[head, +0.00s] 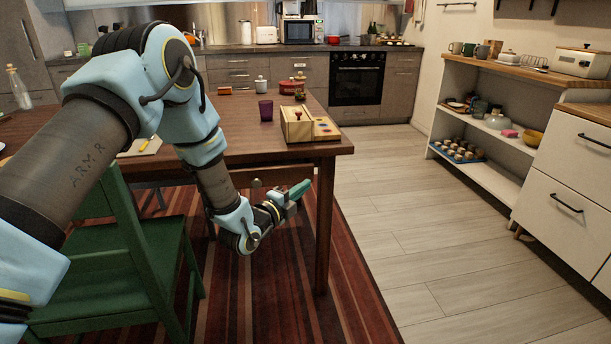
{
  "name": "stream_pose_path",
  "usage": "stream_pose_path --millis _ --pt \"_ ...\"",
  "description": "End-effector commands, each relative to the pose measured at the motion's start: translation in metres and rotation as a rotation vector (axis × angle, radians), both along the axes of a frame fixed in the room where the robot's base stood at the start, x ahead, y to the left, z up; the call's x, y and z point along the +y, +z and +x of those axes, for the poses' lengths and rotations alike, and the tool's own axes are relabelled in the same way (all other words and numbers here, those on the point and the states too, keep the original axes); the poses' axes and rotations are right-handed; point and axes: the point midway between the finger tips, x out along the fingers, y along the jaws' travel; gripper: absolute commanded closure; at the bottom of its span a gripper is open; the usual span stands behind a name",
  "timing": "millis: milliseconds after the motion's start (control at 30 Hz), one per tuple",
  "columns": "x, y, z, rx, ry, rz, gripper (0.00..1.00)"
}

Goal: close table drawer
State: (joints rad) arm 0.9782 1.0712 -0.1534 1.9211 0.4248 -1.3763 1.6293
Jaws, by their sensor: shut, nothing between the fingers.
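The brown wooden table (318,150) stands left of centre, its near right corner and leg in clear view. A wooden front panel (285,172) shows under the tabletop, with a small round knob (256,183) just above my wrist. This looks like the drawer front, but my arm covers part of it and I cannot tell how far it stands out. My gripper (299,189) is shut and empty, in front of the panel, right of the knob and left of the table leg. I cannot tell whether it touches the panel.
A green chair (130,250) stands at the table's near side, beneath my arm. A wooden box (297,125) and a purple cup (265,110) are on the table. A white drawer cabinet (565,165) and open shelf (480,125) line the right. The floor between is clear.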

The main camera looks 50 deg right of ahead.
Motion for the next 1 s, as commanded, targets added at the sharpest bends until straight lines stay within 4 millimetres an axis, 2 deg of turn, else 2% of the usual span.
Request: stream_pose_path --millis 133,300,500,867,1000 --pt "-0.03 0.001 0.003 0.0 0.001 -0.001 1.0" --pt "-0.045 0.001 0.024 -0.001 0.004 0.0 1.0" --pt "-0.054 0.0 0.034 -0.001 0.001 0.0 1.0" --pt "-0.054 0.0 0.035 -0.001 0.001 0.001 1.0" --pt "-0.062 -0.004 0.043 -0.003 0.001 -0.003 1.0"
